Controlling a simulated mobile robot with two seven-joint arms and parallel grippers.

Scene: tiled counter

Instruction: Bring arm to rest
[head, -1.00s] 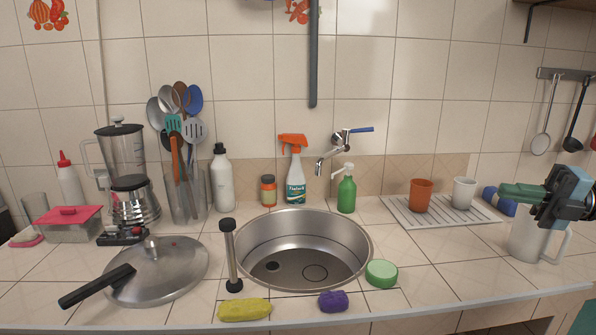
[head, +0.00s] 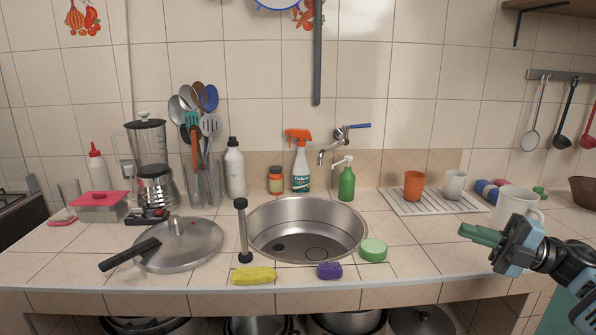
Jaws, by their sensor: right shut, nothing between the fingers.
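My right gripper (head: 481,235) is in the head view at the right, in front of the white mug and above the counter's front right part. Its green fingers are closed together and point left, with nothing between them. The right arm comes in from the lower right corner. The white mug (head: 513,206) stands upright on the counter behind the gripper, partly covered by it. My left gripper is not in view.
The counter holds a round steel sink (head: 350,250), a drying mat (head: 400,210) with an orange cup (head: 413,185) and a white cup (head: 455,184), a green sponge (head: 373,250) and a wooden bowl (head: 583,191). Clear tiles lie left of the gripper.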

